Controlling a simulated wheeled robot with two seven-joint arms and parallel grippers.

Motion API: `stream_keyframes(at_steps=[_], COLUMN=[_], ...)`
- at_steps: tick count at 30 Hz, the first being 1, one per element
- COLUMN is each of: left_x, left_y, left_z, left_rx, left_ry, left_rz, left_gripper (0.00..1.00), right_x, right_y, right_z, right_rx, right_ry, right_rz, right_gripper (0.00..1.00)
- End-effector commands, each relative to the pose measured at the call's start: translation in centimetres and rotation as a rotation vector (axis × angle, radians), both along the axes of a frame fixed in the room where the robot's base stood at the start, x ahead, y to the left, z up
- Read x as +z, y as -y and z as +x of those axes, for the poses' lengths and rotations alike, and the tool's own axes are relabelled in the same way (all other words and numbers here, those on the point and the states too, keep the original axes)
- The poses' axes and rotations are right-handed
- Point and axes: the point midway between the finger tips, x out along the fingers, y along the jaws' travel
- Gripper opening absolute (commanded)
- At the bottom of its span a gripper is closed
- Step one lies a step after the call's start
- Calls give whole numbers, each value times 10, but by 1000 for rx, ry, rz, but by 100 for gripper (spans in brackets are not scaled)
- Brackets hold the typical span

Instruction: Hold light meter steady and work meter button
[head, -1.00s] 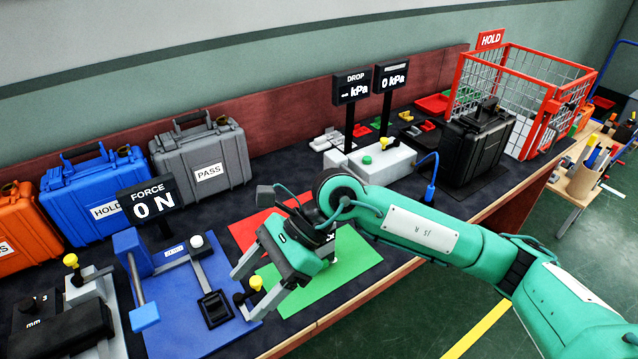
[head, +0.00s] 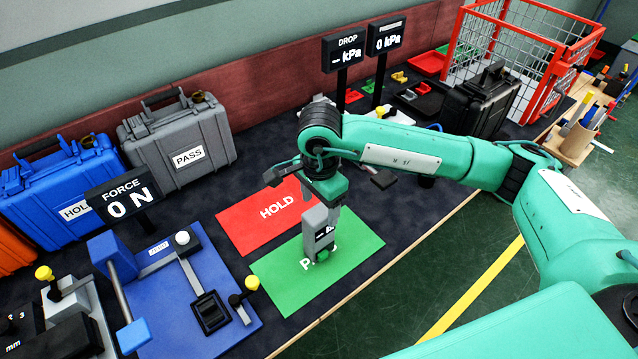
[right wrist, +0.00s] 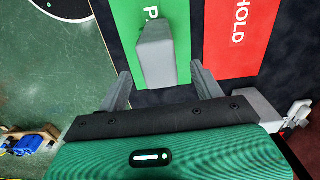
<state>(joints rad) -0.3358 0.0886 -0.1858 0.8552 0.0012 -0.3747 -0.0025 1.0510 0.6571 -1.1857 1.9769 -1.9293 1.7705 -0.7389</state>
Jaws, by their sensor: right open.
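The light meter (head: 317,222) is a grey block with a dark display and a green button low on its face. It stands on the green PASS mat (head: 355,245). It also shows in the right wrist view (right wrist: 157,52) as a pale grey block just beyond and between the fingers. My right gripper (head: 327,210) is over the meter, and its fingers (right wrist: 161,80) are apart with clear gaps on both sides of the block. In the head view the gripper partly hides the meter's top. My left gripper is not in view.
The red HOLD mat (head: 250,222) lies beside the green one. A blue force fixture (head: 165,285) with a yellow knob stands to the left. Blue and grey cases (head: 195,130) line the back. A black case (head: 480,105) and red wire basket (head: 545,70) are at far right.

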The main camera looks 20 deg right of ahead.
Motion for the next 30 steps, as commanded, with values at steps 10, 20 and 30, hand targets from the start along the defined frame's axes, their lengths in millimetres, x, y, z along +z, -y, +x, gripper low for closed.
stream_keyframes(at_steps=[10, 20, 30], left_x=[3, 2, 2], left_y=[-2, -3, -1], left_z=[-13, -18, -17], left_rx=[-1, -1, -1], left_ry=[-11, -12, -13], left_rz=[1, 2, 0], left_gripper=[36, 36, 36], right_x=[-58, -74, -73], right_y=[0, -1, -1], right_z=[-1, 0, 0], right_rx=[-1, 1, 1], right_ry=[-3, 1, 0], right_rz=[1, 1, 2], right_gripper=[67, 67, 32])
